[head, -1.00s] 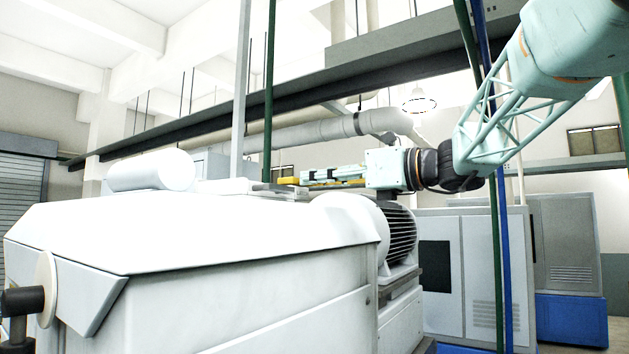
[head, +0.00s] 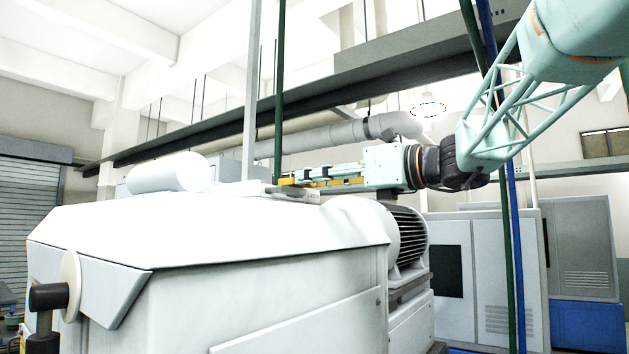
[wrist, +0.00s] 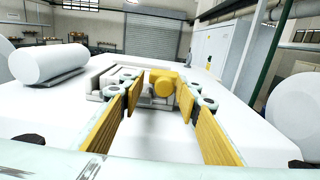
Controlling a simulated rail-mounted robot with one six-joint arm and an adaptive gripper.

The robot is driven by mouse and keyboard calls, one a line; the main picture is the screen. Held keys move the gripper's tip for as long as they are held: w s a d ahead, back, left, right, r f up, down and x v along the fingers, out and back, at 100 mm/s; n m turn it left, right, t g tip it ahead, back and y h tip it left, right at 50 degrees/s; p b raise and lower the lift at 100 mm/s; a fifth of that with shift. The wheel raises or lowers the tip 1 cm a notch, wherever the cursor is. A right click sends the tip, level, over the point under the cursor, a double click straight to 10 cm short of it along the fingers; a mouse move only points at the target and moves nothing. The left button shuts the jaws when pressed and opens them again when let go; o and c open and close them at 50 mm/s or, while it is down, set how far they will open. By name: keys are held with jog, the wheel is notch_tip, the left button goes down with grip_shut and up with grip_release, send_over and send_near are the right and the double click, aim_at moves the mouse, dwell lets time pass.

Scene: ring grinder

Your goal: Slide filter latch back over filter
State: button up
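My gripper (head: 284,183) is above the white top of the machine (head: 180,232), pointing left in the head view. In the wrist view its two yellow-padded fingers (wrist: 161,98) are apart with a clear gap between them. A yellow round-ended part (wrist: 163,84) lies just ahead, around the fingertips. I cannot tell whether the fingers touch it. A pale grey-white block-like fitting (wrist: 112,78) sits left of it, partly behind the left finger. I cannot tell which of these parts is the filter latch and which is the filter.
A white cylinder (head: 168,172) lies on the machine top, left of my gripper; it also shows in the wrist view (wrist: 48,62). A finned motor (head: 405,237) stands below my gripper. A green pole (head: 279,90) and a grey pole (head: 251,90) rise close to the fingertips.

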jog(key=shift+w+d, duration=0.1)
jog(key=shift+w, duration=0.05)
jog(key=shift+s+d, duration=0.4)
jog(key=shift+d, duration=0.2)
jog(key=v, duration=1)
jog(key=shift+s+d, duration=0.15)
jog(key=shift+d, duration=0.05)
jog(key=shift+f, duration=0.15)
dwell(0.6)
